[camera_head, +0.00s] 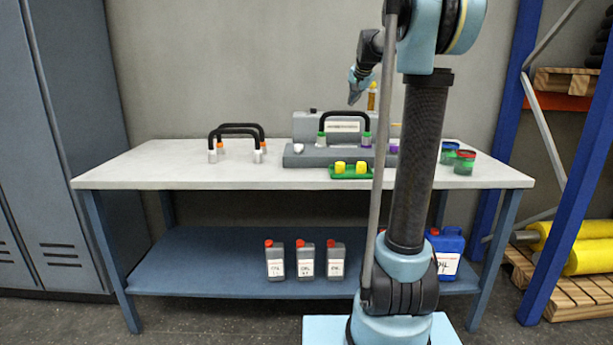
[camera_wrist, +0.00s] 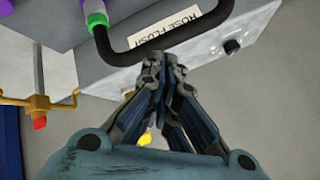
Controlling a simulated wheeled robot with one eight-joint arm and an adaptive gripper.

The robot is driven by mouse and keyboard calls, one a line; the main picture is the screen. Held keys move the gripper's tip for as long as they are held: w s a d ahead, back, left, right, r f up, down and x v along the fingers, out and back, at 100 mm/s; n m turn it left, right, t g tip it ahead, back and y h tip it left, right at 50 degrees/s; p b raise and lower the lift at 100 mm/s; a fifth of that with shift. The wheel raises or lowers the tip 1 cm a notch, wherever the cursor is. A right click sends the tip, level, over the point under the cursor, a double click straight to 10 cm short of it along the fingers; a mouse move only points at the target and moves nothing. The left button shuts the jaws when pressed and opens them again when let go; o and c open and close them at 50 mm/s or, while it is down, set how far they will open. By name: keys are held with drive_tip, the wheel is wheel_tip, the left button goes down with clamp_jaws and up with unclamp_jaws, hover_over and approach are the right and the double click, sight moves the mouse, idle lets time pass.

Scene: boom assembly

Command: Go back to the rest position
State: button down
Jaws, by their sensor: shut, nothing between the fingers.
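The wrist view also shows the "HOSE FLUSH" label (camera_wrist: 166,27) and a black curved hose or handle (camera_wrist: 122,59) with a green collar close to the fingertips. I cannot tell whether they touch. My arm hides part of the unit's right side and the bench behind it in the head view.
Two black-handled pieces (camera_head: 236,135) stand on the bench's left. A green tray (camera_head: 351,172) with yellow parts sits in front of the unit. Green and red containers (camera_head: 464,162) stand at the right. Several jugs (camera_head: 305,261) are on the lower shelf. A blue rack post (camera_head: 574,190) stands at right.

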drive_tip(key=s+f+n+g, duration=0.2)
drive_tip(key=s+f, duration=1)
drive_tip(key=s, duration=0.5)
drive_tip(key=s+f+n+g, duration=0.2)
drive_tip(key=s+f, duration=0.9)
drive_tip(key=s, duration=0.6)
drive_tip(key=s+f+n+g, duration=0.2)
drive_tip(key=s+f, duration=1)
drive_tip(key=s, duration=0.6)
drive_tip(key=shift+a+f+n+h, duration=0.2)
drive_tip(key=shift+f+n+h, duration=0.15)
drive_tip(key=shift+n, duration=0.45)
drive_tip(key=shift+w+f, duration=0.15)
drive_tip(key=shift+w, duration=0.25)
